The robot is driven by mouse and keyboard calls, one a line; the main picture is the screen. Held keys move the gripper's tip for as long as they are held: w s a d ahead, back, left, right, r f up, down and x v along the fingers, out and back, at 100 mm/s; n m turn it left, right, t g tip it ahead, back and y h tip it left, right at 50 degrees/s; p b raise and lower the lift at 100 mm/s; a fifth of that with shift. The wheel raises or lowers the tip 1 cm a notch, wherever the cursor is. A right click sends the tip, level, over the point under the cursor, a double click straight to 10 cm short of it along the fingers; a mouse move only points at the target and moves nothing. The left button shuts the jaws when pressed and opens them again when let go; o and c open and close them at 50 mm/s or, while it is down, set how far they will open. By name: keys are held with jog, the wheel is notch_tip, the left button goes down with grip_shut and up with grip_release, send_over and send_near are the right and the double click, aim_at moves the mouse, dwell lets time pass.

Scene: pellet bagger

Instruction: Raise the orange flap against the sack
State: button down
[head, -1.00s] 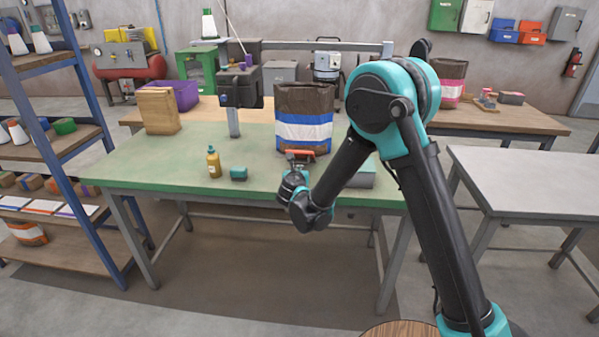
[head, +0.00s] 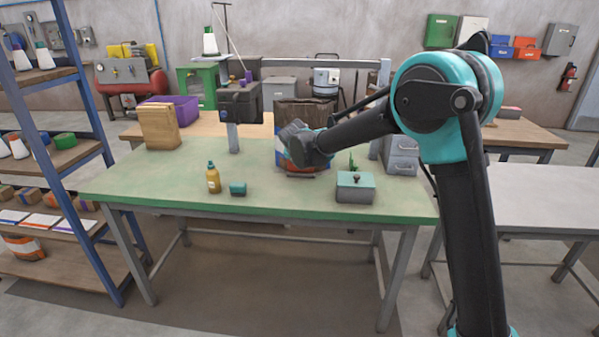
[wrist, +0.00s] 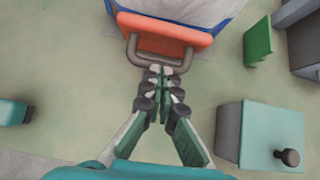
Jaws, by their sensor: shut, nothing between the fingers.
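The orange flap (wrist: 165,32) lies at the foot of the sack (wrist: 185,8) in the wrist view, with a grey loop handle (wrist: 132,50) on its near edge. In the head view the sack (head: 304,112) stands on the green table, brown at the top. Orange (head: 322,161) shows low on its front, partly hidden by my wrist. I cannot tell the flap's exact angle. My gripper (wrist: 157,73) is shut and empty, its fingertips at the handle's near bar. I cannot tell whether they touch it. My arm hides the fingers in the head view.
A teal-lidded box (head: 355,187) with a dark knob stands right of the gripper. A small green upright piece (wrist: 257,42) and grey drawers (head: 402,155) are beyond it. The table's front middle is clear.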

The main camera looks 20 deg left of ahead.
jog(key=shift+w+a+r, duration=0.2)
jog(key=shift+w+r, duration=0.3)
jog(key=shift+w, duration=0.25)
jog(key=shift+w+a+r, duration=0.15)
jog(key=shift+w+r, duration=0.35)
jog(key=shift+w, duration=0.2)
jog(key=shift+r, duration=0.1)
